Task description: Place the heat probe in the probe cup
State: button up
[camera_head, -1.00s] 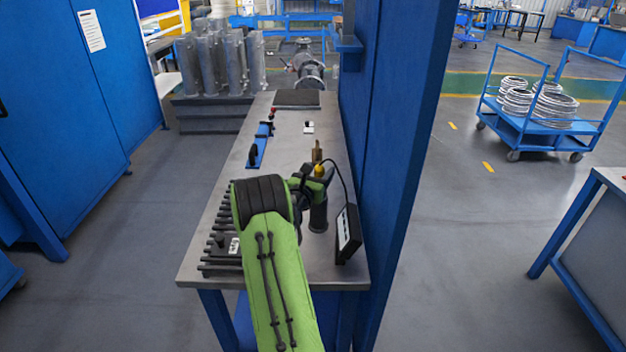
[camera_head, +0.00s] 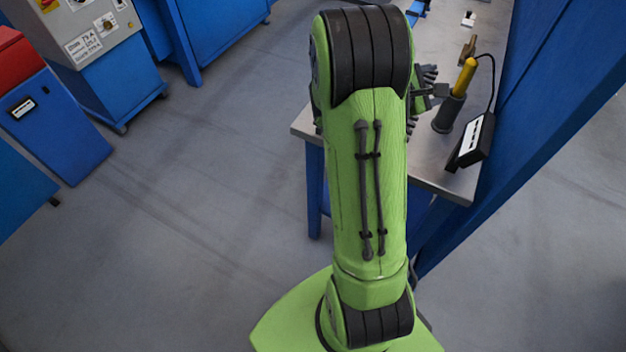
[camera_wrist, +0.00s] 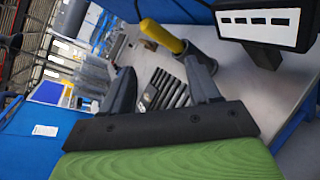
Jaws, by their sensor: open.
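The heat probe has a yellow handle (camera_head: 466,76) that rises from the mouth of the dark probe cup (camera_head: 448,115), leaning slightly. Its lower part is hidden inside the cup. In the wrist view the yellow handle (camera_wrist: 163,36) and the cup (camera_wrist: 202,57) lie beyond my fingertips. My gripper (camera_head: 432,96) is open and empty, just left of the cup in the head view.
A black box with a white panel (camera_head: 476,140) stands right of the cup, with a dark cable rising from it. A brass piece (camera_head: 468,49) stands behind the probe. A blue wall (camera_head: 545,110) borders the bench (camera_head: 440,175) on the right.

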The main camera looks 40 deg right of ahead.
jog(key=w+a+r+m+t+y, duration=0.15)
jog(key=a+m+t+y, duration=0.45)
jog(key=a, duration=1.2)
jog(key=s+a+m+y, duration=0.1)
jog(key=s+a+y, duration=0.2)
jog(key=a, duration=0.4)
jog(key=s+a+m+y, duration=0.1)
jog(key=s+a+y, duration=0.2)
jog(key=a, duration=0.3)
jog(key=s+a+r+m+g+y, duration=0.1)
jog(key=s+a+m+y, duration=0.1)
jog(key=a, duration=0.5)
jog(key=shift+s+a+y, duration=0.3)
jog(key=shift+s+y, duration=0.2)
jog(key=shift+s, duration=0.75)
jog(key=shift+r, duration=0.15)
